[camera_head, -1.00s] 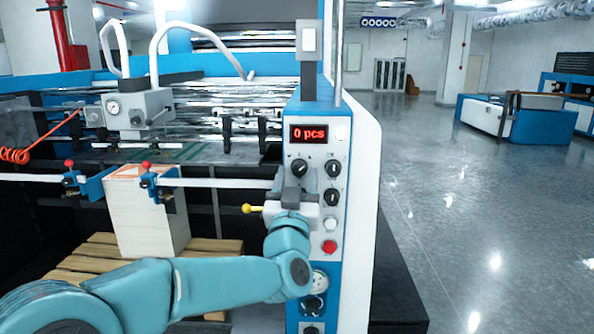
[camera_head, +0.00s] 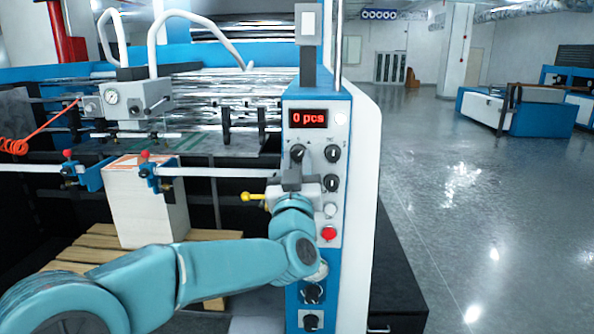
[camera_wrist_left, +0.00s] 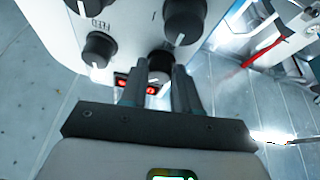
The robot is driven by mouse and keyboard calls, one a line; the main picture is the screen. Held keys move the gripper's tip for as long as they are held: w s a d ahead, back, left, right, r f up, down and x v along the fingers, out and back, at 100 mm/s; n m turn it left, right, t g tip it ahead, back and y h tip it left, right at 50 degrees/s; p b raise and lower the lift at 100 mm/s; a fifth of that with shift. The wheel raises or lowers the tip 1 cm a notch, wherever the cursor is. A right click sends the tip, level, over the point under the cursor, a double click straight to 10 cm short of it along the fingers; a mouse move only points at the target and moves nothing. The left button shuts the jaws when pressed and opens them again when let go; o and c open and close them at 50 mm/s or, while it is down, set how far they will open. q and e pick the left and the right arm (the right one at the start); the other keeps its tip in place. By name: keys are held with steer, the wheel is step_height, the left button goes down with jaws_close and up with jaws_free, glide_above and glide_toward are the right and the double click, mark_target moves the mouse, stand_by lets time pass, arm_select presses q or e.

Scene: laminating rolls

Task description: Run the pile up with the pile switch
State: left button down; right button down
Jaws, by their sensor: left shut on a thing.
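The pile switch, a black knob (camera_head: 297,153), is at the upper left of the control panel, under the red "0 pcs" display. Its label cannot be read. My left gripper (camera_head: 291,178) is at the panel, shut on this knob. In the left wrist view, the two dark fingers (camera_wrist_left: 160,90) are on either side of the black knob (camera_wrist_left: 160,68), close to the red display. The pile (camera_head: 146,205), a white block of sheets with an orange-marked top, stands on wooden slats at the left, below the blue side guides. My right gripper is not in view.
Other black knobs (camera_head: 332,153), a white button (camera_head: 330,210) and a red button (camera_head: 328,233) sit close by on the panel (camera_head: 343,110). A yellow-tipped lever (camera_head: 247,197) is left of the gripper. Open floor lies to the right.

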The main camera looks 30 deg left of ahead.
arm_select(q)
steer(key=shift+d+f+n+g+y+b, duration=0.15)
steer(key=shift+n+y+b, duration=0.1)
steer(key=shift+n+b, duration=0.3)
steer(key=shift+a+f+n+g+y+b, duration=0.15)
steer(key=shift+n+y+b, duration=0.15)
steer(key=shift+n, duration=0.35)
steer(key=shift+w+d+r+n+g+y+b, duration=0.1)
steer(key=shift+n+g+y+b, duration=0.25)
steer(key=shift+n, duration=0.25)
steer(key=shift+d+r+n+g+y+b, duration=0.1)
steer(key=shift+n+g+y+b, duration=0.2)
steer(key=shift+n, duration=0.3)
steer(key=n+g+b, duration=0.1)
steer(key=n, duration=0.2)
steer(key=shift+d+y, duration=0.1)
steer(key=shift+y, duration=0.3)
steer(key=shift+r+n+g+b, duration=0.1)
steer(key=shift+n+g+b, duration=0.2)
steer(key=shift+n, duration=0.4)
steer(key=shift+r+n+g+b, duration=0.1)
steer(key=shift+n+g, duration=0.25)
steer(key=shift+n, duration=0.35)
steer(key=shift+n+y, duration=0.3)
steer(key=shift+y, duration=0.1)
steer(key=c, duration=0.9)
jaws_free()
steer(key=shift+c, duration=0.2)
steer(key=shift+o, duration=0.6)
steer(key=shift+r, duration=0.1)
